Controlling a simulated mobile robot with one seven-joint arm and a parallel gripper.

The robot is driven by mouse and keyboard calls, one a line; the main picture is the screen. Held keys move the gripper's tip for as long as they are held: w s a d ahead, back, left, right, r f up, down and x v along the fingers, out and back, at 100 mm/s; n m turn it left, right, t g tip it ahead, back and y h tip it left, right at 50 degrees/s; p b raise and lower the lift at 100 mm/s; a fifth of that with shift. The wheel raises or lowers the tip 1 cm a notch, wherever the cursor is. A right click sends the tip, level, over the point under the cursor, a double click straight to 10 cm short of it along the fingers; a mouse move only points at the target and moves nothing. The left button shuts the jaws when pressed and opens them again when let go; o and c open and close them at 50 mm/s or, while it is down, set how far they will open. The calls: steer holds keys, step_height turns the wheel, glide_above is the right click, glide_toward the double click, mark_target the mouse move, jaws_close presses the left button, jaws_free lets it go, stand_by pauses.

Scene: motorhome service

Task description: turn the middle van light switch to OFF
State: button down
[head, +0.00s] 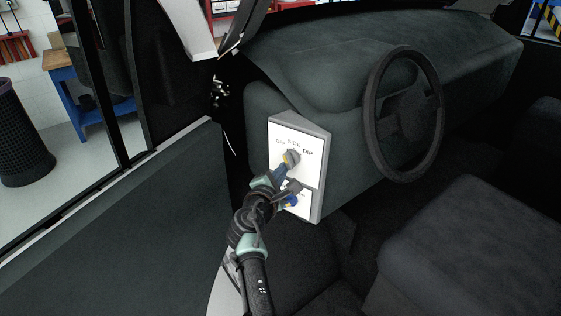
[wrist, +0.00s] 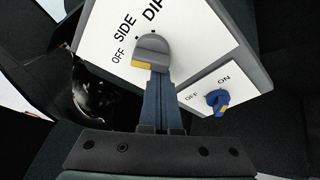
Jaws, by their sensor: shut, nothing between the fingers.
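A white switch panel with a grey edge (head: 320,178) is mounted left of the steering wheel. Its upper part carries a grey rotary knob (wrist: 152,46) with a yellow mark, labelled OFF, SIDE and DIP; the knob also shows in the head view (head: 292,156). The yellow mark sits at the knob's lower left in the wrist view, on the OFF side. My gripper (wrist: 158,80) is shut and empty, its blue fingers reaching up to the knob and overlapping its lower edge. I cannot tell whether they touch. Only two switches show.
A blue knob (wrist: 217,100) with a yellow mark, labelled OFF and ON, is on the lower panel, close to my fingers. The steering wheel (head: 375,125) is to the right, the door (head: 120,230) to the left, and a seat (head: 470,240) at lower right.

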steer(key=shift+s+d+n+g+h+p, duration=0.15)
steer(key=shift+d+n+g+h+p, duration=0.2)
steer(key=shift+n+p, duration=0.7)
steer(key=shift+s, duration=0.1)
stand_by(0.5)
